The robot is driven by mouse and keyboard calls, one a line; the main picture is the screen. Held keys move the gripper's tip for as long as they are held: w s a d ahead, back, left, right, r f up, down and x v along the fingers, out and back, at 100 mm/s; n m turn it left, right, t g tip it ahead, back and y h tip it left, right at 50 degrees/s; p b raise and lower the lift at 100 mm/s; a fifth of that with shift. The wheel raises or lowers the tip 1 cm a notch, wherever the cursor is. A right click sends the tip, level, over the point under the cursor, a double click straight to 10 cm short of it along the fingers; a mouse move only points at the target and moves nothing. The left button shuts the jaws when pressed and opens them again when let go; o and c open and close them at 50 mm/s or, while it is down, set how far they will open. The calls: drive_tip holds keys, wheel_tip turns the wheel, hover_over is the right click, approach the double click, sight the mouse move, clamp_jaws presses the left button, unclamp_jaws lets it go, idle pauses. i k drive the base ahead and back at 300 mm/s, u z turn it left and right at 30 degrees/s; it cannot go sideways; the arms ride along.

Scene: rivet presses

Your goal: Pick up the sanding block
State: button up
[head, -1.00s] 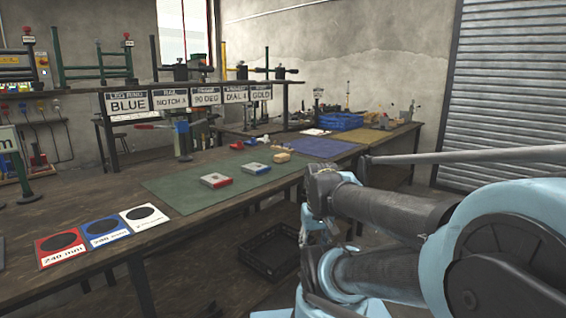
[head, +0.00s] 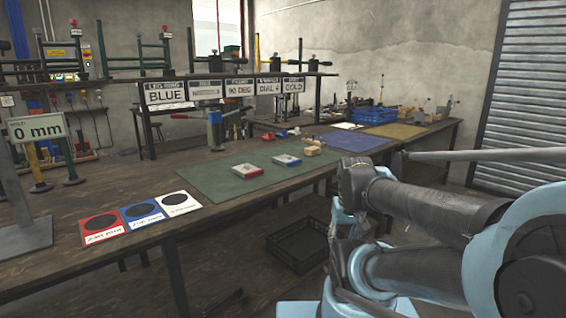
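On the green mat (head: 215,180) lie two small flat blocks with pale tops, one red-edged (head: 247,171) and one blue-edged (head: 287,160). A tan block (head: 312,151) lies at the mat's far right end, with smaller tan pieces beside it. I cannot tell for certain which of these is the sanding block. My folded arm (head: 420,208) is at the right, in front of the bench and apart from the blocks. My gripper's fingers cannot be made out.
Red (head: 101,226), blue (head: 142,212) and white (head: 179,204) cards with black discs lie on the near bench. A raised shelf with signs runs behind. A blue crate (head: 366,117) stands at the far right. A dark crate (head: 301,245) sits under the bench.

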sight(310, 151)
drive_tip(key=z, duration=0.45)
drive_tip(key=i, duration=0.9)
drive_tip(key=u, duration=0.1)
